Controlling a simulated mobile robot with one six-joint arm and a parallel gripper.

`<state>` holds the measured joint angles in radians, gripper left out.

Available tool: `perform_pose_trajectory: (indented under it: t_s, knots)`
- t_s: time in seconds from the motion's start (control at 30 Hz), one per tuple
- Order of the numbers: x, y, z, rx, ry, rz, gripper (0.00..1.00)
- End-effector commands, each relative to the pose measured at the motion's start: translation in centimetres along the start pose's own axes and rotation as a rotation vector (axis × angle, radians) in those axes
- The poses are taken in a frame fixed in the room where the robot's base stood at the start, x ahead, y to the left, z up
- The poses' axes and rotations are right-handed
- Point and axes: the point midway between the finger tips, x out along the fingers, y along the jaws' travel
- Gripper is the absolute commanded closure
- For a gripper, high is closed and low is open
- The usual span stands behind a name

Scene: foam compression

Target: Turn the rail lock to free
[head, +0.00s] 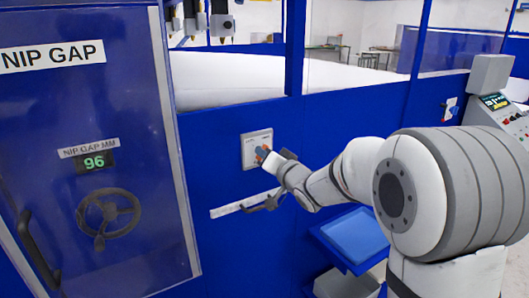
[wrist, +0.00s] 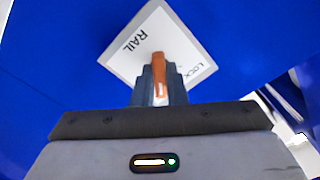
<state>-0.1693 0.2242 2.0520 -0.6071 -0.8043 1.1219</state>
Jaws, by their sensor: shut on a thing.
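The rail lock is a pale square plate (head: 249,150) on the blue machine wall, with an orange lever. In the wrist view the plate (wrist: 133,62) shows the words RAIL and LOCK. The orange lever (wrist: 158,72) sits between the fingers of my gripper (wrist: 158,88), which is shut on it. In the head view my gripper (head: 267,156) reaches the plate from the right and covers its lower right part. The lever's pivot and any free marking are hidden or too small to read.
A NIP GAP door (head: 120,215) with a handwheel and a display reading 96 is at left. A bar handle (head: 240,207) is just below the plate. A blue tray (head: 355,235) and a control console (head: 497,105) stand to the right. White foam (head: 225,80) lies behind the wall.

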Motion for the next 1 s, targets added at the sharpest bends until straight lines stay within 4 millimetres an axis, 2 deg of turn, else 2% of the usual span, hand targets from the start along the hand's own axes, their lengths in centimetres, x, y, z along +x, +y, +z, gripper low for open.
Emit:
perform_pose_trajectory:
  t_s: [0.3, 0.83, 0.87, 1.0]
  knots:
    - [-0.04, 0.11, 0.27, 0.11, -0.006, 0.003, 1.0]
    - [-0.04, 0.17, 0.33, 0.131, -0.006, 0.004, 1.0]
    - [-0.04, 0.17, 0.33, 0.13, -0.006, 0.004, 0.86]
    - [-0.03, 0.12, 0.24, 0.13, -0.004, 0.003, 0.74]
